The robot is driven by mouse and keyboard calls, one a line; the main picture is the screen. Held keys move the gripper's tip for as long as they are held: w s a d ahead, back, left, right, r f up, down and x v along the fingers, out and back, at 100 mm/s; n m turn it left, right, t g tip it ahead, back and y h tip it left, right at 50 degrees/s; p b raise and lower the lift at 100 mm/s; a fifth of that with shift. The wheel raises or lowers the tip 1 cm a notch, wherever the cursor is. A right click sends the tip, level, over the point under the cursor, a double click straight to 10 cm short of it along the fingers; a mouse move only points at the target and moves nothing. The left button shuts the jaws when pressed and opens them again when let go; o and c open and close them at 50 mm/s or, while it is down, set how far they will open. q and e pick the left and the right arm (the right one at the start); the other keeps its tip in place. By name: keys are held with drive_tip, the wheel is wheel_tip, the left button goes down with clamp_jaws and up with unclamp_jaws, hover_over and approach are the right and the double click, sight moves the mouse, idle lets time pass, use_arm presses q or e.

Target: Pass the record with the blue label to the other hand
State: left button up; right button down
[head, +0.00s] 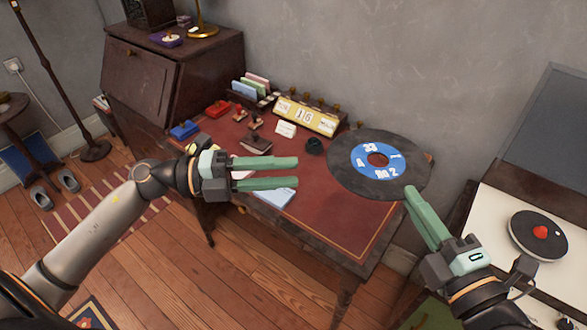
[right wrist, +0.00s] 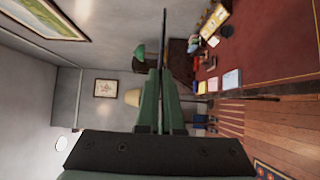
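The black record with the blue label (head: 392,158) is tilted above the right end of the desk, its label side toward the head camera. My right gripper (head: 409,192) is shut on its near right edge. In the right wrist view the record (right wrist: 164,38) is a thin dark line, seen edge-on, rising from between the close-set fingers (right wrist: 160,75). My left gripper (head: 297,173) is open and empty over the front middle of the desk. Its fingers point right toward the record, apart from it by a gap.
The red-topped desk (head: 330,225) holds a yellow calendar (head: 306,117), a letter rack, stamps and a blue pad (head: 184,130). At right, a cabinet carries a dark disc with a red centre (head: 540,234). A bureau (head: 165,80) stands back left. Space between the grippers is clear.

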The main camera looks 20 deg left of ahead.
sight(354, 169)
use_arm(q)
drive_tip(key=x, duration=1.2)
drive_tip(key=shift+s, duration=0.1)
clamp_jaws()
use_arm(e)
drive_tip(key=shift+r, duration=0.15)
idle(0.9)
drive_tip(key=c, duration=1)
unclamp_jaws()
drive_tip(key=shift+d+f, duration=0.1)
drive_tip(key=shift+f, duration=0.1)
